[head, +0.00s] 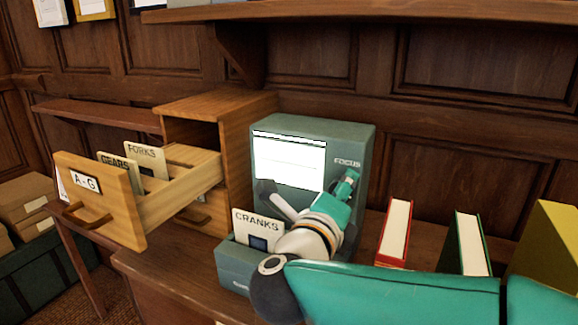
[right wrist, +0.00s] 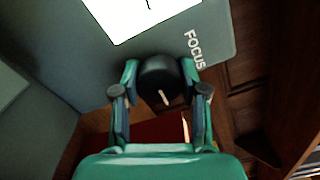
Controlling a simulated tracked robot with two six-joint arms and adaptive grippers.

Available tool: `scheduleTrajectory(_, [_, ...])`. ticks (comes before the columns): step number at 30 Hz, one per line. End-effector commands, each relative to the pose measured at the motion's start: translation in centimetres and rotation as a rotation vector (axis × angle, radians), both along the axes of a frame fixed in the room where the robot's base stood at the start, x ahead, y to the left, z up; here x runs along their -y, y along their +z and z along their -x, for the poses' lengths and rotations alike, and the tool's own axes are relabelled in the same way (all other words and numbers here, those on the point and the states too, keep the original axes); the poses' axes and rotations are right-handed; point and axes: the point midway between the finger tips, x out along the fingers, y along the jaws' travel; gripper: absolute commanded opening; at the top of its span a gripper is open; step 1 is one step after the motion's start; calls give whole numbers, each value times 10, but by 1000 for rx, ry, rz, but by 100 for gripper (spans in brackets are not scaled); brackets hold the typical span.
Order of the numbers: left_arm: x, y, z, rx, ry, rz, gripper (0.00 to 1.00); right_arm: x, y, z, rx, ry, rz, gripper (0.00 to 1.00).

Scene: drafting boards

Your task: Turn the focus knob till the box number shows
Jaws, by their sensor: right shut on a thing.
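The grey-green reader (head: 310,122) stands on the desk with a lit white screen (head: 290,165). The screen shows faint lines, and I can read no number on it. The black focus knob (right wrist: 158,76) sits below the word FOCUS in the right wrist view, with a pale index line on its face. My right gripper (head: 347,184) is shut on the knob, one finger on each side; it also shows in the right wrist view (right wrist: 160,92). In the head view the gripper hides the knob. A CRANKS card (head: 258,225) stands upright at the reader's base. My left gripper is out of view.
Left of the reader, a wooden card cabinet (head: 240,108) has its A-G drawer (head: 135,222) pulled out, holding GEARS (head: 115,160) and FORKS (head: 147,152) cards. A red book (head: 381,245) and a green book (head: 460,240) stand to the right. A shelf (head: 400,10) overhangs above.

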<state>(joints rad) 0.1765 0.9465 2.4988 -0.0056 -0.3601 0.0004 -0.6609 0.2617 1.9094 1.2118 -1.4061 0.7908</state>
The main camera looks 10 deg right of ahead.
Motion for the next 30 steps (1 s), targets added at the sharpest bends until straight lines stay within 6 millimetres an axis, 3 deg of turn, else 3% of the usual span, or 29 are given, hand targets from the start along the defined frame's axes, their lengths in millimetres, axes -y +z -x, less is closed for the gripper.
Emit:
scheduleTrajectory(10, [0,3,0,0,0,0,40,0,-1,0,-15,1,14,9])
scheduleTrajectory(20, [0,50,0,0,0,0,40,0,2,0,-273,2,389,9])
scheduleTrajectory(30, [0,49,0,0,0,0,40,0,-4,0,-304,1,437,9])
